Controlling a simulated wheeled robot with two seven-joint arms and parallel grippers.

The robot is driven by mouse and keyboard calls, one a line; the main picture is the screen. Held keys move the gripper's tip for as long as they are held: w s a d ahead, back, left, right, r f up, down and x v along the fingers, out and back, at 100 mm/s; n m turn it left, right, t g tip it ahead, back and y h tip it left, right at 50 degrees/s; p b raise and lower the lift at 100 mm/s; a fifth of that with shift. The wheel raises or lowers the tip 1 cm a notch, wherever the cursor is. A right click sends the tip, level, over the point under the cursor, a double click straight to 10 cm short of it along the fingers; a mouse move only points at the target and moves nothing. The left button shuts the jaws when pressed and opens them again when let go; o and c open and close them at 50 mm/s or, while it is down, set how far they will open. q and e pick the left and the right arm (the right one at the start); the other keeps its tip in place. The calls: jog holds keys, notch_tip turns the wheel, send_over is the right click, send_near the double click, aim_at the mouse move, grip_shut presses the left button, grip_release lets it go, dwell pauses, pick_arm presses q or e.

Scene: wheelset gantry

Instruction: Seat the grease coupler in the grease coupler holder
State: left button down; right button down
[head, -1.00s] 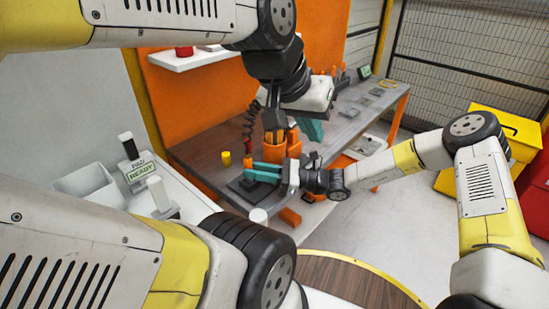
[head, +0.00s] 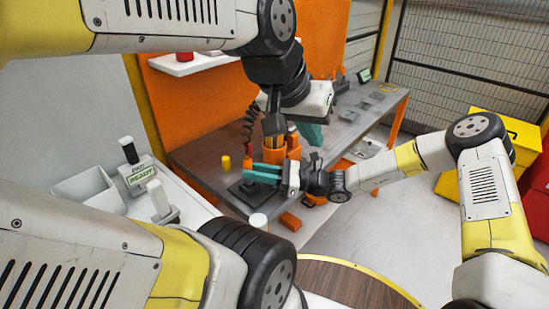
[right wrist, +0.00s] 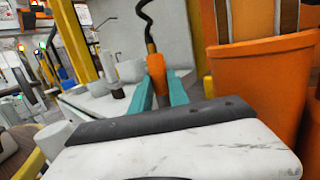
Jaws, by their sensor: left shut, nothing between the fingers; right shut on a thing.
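The grease coupler (right wrist: 156,66) is an orange-red piece with a dark hose from its top, held between the teal fingers in the right wrist view. It shows small and red in the head view (head: 247,155). My right gripper (head: 262,172) is shut on it, low over a dark base block (head: 243,192) on the bench. This block may be the grease coupler holder; I cannot tell whether the coupler touches it. My left gripper (head: 312,134) is shut and empty, to the right of and beyond an orange cup, its teal fingers pointing down.
The orange cup (head: 285,152) holding upright items stands close beside my right gripper and also shows in the right wrist view (right wrist: 262,85). A yellow cylinder (head: 225,162) and an orange block (head: 290,221) are on the bench. A grey bin (head: 88,190) stands left.

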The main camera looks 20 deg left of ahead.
jog(key=shift+f, duration=1.1)
dwell(0.6)
jog(key=c, duration=1.2)
grip_release()
jog(key=shift+f, duration=0.1)
jog(key=shift+d, duration=0.1)
jog(key=v, duration=0.7)
jog(key=shift+w+d, duration=0.15)
jog(key=shift+d, duration=0.2)
